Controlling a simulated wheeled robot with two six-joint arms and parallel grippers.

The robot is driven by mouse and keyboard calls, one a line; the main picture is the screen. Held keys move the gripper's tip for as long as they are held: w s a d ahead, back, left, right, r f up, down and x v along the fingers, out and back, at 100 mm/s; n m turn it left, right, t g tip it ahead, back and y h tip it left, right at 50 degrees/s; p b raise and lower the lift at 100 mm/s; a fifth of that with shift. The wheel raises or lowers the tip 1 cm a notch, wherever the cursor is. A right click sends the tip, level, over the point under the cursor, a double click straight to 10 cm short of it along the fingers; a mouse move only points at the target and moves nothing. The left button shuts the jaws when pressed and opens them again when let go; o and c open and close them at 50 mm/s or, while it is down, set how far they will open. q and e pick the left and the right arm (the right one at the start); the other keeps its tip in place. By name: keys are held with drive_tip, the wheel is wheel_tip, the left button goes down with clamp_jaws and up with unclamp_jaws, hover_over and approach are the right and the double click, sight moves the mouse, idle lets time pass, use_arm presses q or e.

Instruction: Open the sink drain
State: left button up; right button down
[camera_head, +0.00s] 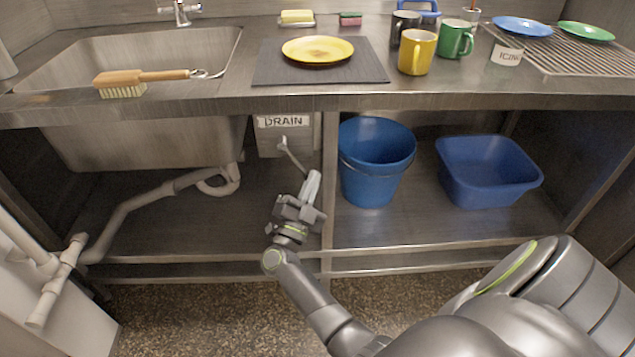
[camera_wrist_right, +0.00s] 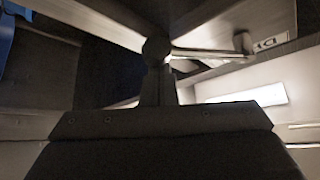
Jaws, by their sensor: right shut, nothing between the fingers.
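The sink (camera_head: 120,60) is set in the steel counter at the left. Under the counter edge is a metal box with a DRAIN label (camera_head: 283,121). A thin grey drain lever (camera_head: 291,156) comes out of the box and slants down to the right. My right gripper (camera_head: 312,186) is shut, with nothing held, just below the lever's lower end. In the right wrist view the lever (camera_wrist_right: 212,53) runs from beside the dark fingertips (camera_wrist_right: 157,50) toward the partly visible label (camera_wrist_right: 270,43). I cannot tell whether fingers and lever touch. My left gripper is out of view.
A pale drain pipe (camera_head: 150,200) runs under the sink. A blue bucket (camera_head: 375,165) and a blue tub (camera_head: 487,172) stand right of the shelf's upright post (camera_head: 329,220). A brush (camera_head: 135,78) lies on the sink's front rim.

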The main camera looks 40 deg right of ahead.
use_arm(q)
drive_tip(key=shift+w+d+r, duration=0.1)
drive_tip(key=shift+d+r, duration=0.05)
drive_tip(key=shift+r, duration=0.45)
use_arm(e)
drive_tip(key=shift+w+a+f+m+g, duration=0.15)
drive_tip(key=shift+a+m+g, duration=0.15)
drive_tip(key=shift+m, duration=0.2)
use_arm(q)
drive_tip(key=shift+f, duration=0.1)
use_arm(e)
drive_tip(key=shift+d, duration=0.1)
